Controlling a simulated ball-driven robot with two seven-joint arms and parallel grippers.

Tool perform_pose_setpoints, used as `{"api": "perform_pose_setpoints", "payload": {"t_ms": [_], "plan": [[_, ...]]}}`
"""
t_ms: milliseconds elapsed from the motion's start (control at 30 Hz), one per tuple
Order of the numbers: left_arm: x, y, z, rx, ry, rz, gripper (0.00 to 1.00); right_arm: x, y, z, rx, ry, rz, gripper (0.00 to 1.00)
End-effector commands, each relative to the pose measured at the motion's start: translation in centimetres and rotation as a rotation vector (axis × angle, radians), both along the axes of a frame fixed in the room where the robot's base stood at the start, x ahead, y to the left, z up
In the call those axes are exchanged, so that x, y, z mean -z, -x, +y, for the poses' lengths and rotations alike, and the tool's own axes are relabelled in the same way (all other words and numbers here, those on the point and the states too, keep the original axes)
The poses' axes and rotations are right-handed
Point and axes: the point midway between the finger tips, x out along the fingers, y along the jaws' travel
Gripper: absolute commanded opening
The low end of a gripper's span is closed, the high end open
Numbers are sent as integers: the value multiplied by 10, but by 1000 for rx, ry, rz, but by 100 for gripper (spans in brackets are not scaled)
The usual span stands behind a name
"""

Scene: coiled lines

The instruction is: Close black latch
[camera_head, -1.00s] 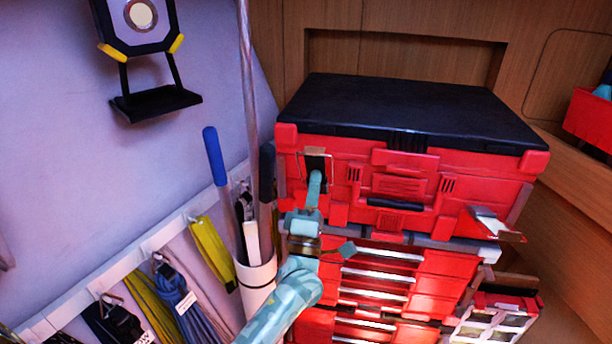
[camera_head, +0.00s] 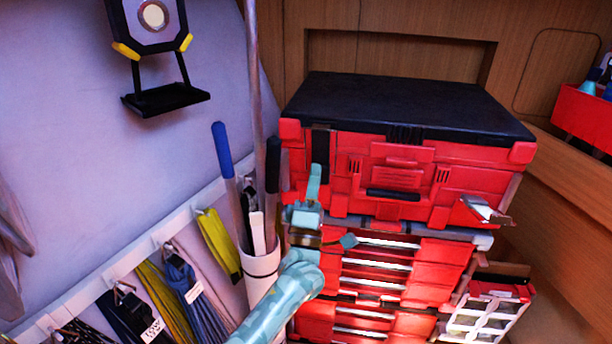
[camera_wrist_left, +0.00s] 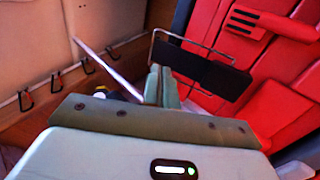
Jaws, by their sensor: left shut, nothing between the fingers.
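A red toolbox (camera_head: 440,200) with a black lid stands on a stack of red drawers. A black latch (camera_head: 320,147) is at the left of its front face, a narrow upright strip in the head view. In the left wrist view the black latch (camera_wrist_left: 205,68) is a flat plate with a thin wire loop around it, and a gap to the red face shows. My left gripper (camera_head: 314,170) is shut and empty, its fingertips at the latch's lower part. In the wrist view the fingertips (camera_wrist_left: 160,84) are beside the plate's left part; contact is unclear. My right gripper is out of view.
Another latch (camera_head: 484,209) sticks out at the toolbox's right front. A white holder (camera_head: 261,278) with long-handled tools stands close to my left arm. A wall rail (camera_head: 130,262) carries hanging coiled lines. A red bin (camera_head: 583,112) is at the far right.

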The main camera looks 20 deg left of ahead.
Motion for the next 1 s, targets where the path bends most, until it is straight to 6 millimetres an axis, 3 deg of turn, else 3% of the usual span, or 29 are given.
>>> {"api": "perform_pose_setpoints", "payload": {"t_ms": [200, 533, 800, 1000], "plan": [[10, 30, -8, 1, 0, 3, 0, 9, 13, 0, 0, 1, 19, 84], [20, 82, -21, 1, 1, 1, 0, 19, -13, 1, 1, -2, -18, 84], [21, 93, -24, 0, 0, 0, 0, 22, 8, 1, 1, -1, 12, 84], [20, 93, -24, 0, 0, 0, 0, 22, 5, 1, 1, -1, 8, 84]]}}
